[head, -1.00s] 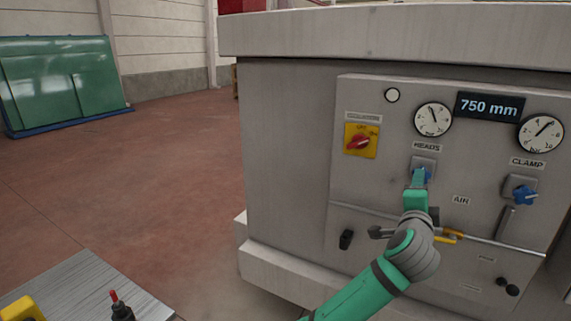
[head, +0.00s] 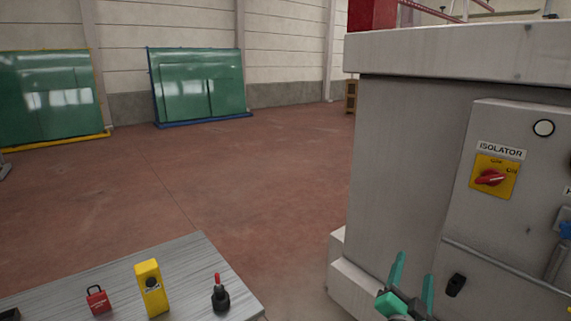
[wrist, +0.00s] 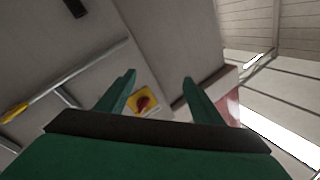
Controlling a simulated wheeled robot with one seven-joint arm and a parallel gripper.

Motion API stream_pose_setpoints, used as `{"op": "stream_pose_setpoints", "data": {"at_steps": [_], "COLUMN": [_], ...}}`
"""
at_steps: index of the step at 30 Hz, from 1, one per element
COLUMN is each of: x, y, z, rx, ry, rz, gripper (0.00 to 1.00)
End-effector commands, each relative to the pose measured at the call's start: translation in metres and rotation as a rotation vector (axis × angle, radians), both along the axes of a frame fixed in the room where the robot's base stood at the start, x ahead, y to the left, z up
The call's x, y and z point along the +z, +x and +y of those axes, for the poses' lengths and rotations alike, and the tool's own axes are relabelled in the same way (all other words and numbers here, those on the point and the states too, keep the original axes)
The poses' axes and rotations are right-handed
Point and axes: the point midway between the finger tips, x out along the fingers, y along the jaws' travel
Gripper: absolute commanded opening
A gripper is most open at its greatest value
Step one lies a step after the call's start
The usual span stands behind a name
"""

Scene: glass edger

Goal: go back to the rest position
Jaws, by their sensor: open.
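My gripper (head: 411,278) is open and empty, low in front of the grey machine cabinet (head: 405,150) in the head view. Its two green fingers point up and stand apart. In the wrist view the gripper (wrist: 160,90) shows both fingers spread with nothing between them that they touch. The yellow isolator plate with a red rotary switch (head: 490,177) is on the panel up and to the right of the gripper; it also shows beyond the fingers in the wrist view (wrist: 143,103). Most of my arm is out of the head view.
A grey bench (head: 200,262) at the lower left holds a red padlock (head: 98,300), a yellow device (head: 151,287) and a black item with a red tip (head: 220,295). Green glass racks (head: 198,85) stand at the back. The red floor between is clear.

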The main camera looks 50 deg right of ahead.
Motion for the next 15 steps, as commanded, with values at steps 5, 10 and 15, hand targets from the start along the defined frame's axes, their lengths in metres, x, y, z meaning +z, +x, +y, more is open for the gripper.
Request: {"op": "stream_pose_setpoints", "data": {"at_steps": [5,10,15], "x": [-0.045,-0.085,-0.125], "y": [0.063,0.111,0.149], "z": [0.048,0.103,0.166], "rx": [0.132,0.264,0.404], "ry": [-0.028,-0.064,-0.101], "rz": [0.153,0.274,0.380], "gripper": [0.61,0.61,0.61]}}
